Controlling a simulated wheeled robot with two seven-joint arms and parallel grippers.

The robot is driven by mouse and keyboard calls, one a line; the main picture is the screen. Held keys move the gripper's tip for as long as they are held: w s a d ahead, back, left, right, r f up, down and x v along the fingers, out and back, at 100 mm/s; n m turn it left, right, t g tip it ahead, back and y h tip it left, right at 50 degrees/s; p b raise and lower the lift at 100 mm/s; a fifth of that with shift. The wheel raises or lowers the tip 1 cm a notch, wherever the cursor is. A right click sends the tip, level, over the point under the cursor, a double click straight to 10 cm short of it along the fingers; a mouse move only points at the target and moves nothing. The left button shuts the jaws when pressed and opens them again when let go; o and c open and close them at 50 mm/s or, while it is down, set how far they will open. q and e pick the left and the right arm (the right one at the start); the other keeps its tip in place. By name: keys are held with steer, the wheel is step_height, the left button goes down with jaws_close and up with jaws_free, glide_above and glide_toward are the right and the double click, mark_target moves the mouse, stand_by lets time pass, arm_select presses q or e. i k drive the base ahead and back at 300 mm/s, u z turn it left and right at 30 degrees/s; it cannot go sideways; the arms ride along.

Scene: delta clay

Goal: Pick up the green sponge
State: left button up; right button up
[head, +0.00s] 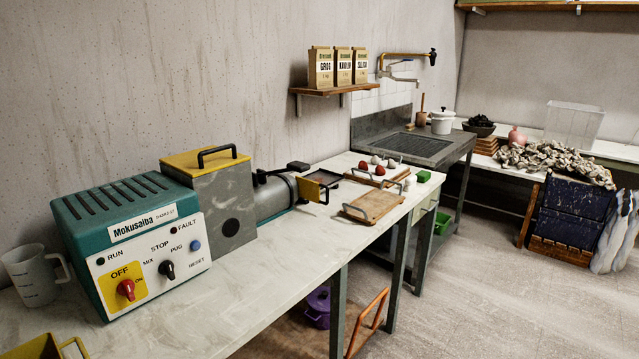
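Neither of my grippers shows in the head view.
A pug mill (277,194) and a teal control box (130,240) stand along the wall. A grey sink (415,146) adjoins beyond. The floor (480,290) at right is clear.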

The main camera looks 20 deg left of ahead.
mark_target(422, 177)
steer(key=z, duration=0.5)
steer(key=k, duration=0.6)
steer(key=z, duration=0.65)
steer(key=i, duration=4.45)
steer(key=u, duration=1.1)
steer(key=i, duration=1.6)
steer(key=u, duration=1.4)
